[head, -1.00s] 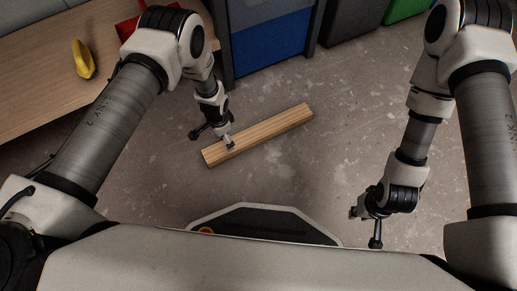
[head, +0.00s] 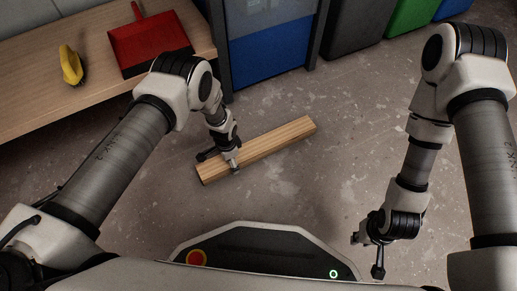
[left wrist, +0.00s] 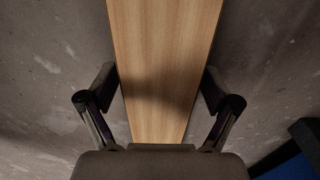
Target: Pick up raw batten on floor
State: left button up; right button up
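The raw batten (head: 277,139) is a plain light-wood plank lying slantwise on the floor in the head view. In the left wrist view the batten (left wrist: 165,50) runs up the middle, between the fingers. My left gripper (head: 221,163) is at the batten's nearer, left part, with a finger at each long side. In the left wrist view the left gripper (left wrist: 159,88) looks open, its pads close beside the batten's edges; contact is not clear. My right gripper (head: 367,257) is open and empty over the floor at the right, apart from the batten.
A wooden shelf (head: 30,115) at the left carries a red dustpan (head: 150,42) and a yellow object (head: 71,65). A blue-fronted unit (head: 268,58) and dark and green bins (head: 412,14) stand behind the batten. Floor right of the batten is clear.

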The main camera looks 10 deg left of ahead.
pick_arm(q)
jog(key=c, duration=1.1)
jog(key=shift+c, duration=0.7)
jog(key=shift+r, duration=0.15)
